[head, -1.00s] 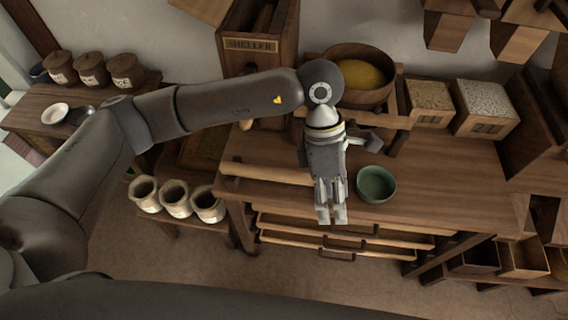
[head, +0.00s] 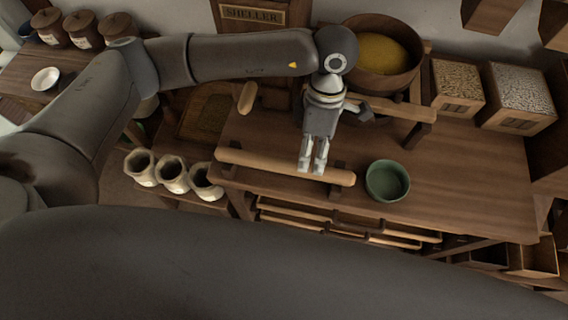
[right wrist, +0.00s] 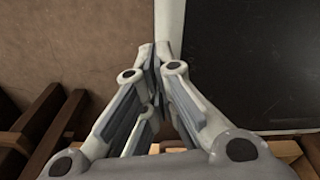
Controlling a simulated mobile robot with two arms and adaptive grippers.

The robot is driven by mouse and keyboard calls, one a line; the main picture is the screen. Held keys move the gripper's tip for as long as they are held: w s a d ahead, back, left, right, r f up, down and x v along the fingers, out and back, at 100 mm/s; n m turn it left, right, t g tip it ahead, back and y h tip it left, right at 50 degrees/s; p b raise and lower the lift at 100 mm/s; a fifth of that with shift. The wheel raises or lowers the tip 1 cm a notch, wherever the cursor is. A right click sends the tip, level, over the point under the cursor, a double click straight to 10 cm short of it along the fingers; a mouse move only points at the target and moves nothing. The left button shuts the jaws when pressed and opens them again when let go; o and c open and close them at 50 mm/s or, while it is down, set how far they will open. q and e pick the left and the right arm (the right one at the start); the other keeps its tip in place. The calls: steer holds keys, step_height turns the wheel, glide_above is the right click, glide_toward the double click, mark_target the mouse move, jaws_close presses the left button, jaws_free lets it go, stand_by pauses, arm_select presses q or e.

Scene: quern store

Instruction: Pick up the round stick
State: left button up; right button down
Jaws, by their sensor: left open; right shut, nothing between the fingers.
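The round stick (head: 255,165) is a light wooden rod lying along the front left part of the wooden table, in the head view. Its right end shows just to the right of my left gripper (head: 312,168). The left gripper is open, fingers pointing down, with its tips in front of the stick near that right end. The fingers hide a small part of it, and I cannot tell whether they touch it. My right gripper (right wrist: 152,58) shows in the right wrist view, shut and empty. The stick is not clear in that view.
A green bowl (head: 388,181) stands close to the right of the stick. Behind are a wooden bowl of yellow grain (head: 384,68) on a stand and grain boxes (head: 516,96). Several sacks (head: 172,174) stand at left. The table's right part (head: 460,185) is clear.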

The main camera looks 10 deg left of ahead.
mark_target(312, 166)
arm_select(q)
steer(key=b+x, duration=0.1)
steer(key=x, duration=0.3)
steer(key=shift+s+f, duration=0.15)
steer(key=shift+f, duration=0.35)
steer(key=shift+d, duration=0.1)
steer(key=shift+r, duration=0.1)
steer(key=c, duration=0.5)
jaws_close()
arm_select(e)
steer(key=shift+w+a+f, duration=0.1)
steer(key=shift+w+f, duration=0.15)
steer(key=shift+w, duration=0.2)
steer(key=shift+w+f, duration=0.2)
steer(key=shift+w, duration=0.25)
arm_select(q)
steer(key=shift+r, duration=0.15)
